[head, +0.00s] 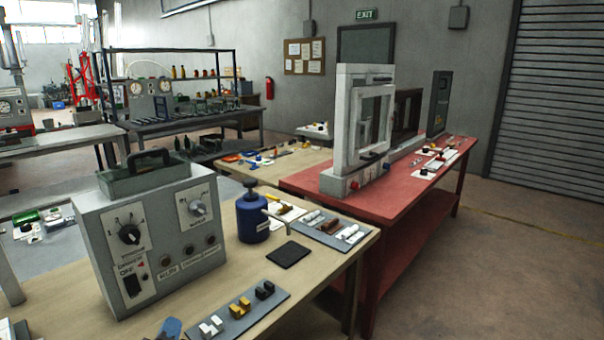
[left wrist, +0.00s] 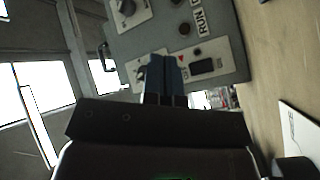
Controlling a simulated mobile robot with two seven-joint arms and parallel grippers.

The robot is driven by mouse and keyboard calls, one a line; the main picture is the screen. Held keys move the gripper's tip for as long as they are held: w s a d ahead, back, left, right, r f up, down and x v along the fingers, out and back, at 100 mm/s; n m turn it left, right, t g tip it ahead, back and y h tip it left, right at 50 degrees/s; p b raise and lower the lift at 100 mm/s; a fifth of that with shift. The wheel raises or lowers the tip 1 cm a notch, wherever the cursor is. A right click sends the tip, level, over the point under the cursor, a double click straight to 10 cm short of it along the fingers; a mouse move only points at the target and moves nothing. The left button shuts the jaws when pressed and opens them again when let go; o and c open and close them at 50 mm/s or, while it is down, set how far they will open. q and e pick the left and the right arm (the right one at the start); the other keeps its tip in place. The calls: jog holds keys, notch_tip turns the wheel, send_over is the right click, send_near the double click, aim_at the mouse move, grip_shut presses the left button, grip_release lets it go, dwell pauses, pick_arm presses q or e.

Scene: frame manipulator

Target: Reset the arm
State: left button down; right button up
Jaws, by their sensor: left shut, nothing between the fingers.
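My left gripper (head: 169,328) shows only as blue fingertips at the bottom edge of the head view, in front of the grey control box (head: 155,243). In the left wrist view the blue fingers of my left gripper (left wrist: 166,70) are together with nothing between them. The control box (left wrist: 185,30) is in front of them there, with dials, a black switch and a RUN label. I cannot tell the exact gap between fingertips and box. My right gripper is in neither view.
On the wooden table stand a blue pump bottle (head: 252,218), a dark square pad (head: 289,254) and a grey strip with small blocks (head: 238,316). A red table (head: 390,205) with a white frame device (head: 349,130) is at the right. Open floor (head: 500,270) lies beyond it.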

pick_arm(q)
jog(key=s+d+f+m+g+h, duration=0.1)
jog(key=s+m, duration=0.1)
jog(key=s+d+f+m+g+h, duration=0.1)
jog(key=s+m, duration=0.1)
jog(key=s+f+m+g+h, duration=0.1)
jog(key=s+m+g+h, duration=0.1)
jog(key=s, duration=0.1)
jog(key=shift+s+d, duration=0.1)
jog(key=shift+d, duration=0.3)
jog(key=s+a+f+m+g+y, duration=0.1)
jog(key=s+m+g+y, duration=0.15)
jog(key=s+g, duration=0.7)
jog(key=s+a+f+m+g+y, duration=0.1)
jog(key=s+a+f+m+g, duration=0.15)
jog(key=s, duration=1.35)
jog(key=w+d+f+m+t, duration=0.1)
jog(key=w+f+t, duration=0.6)
jog(key=f+t, duration=0.1)
jog(key=shift+w+f+t+h, duration=0.3)
jog(key=shift+w+f+h, duration=0.05)
jog(key=shift+f, duration=0.3)
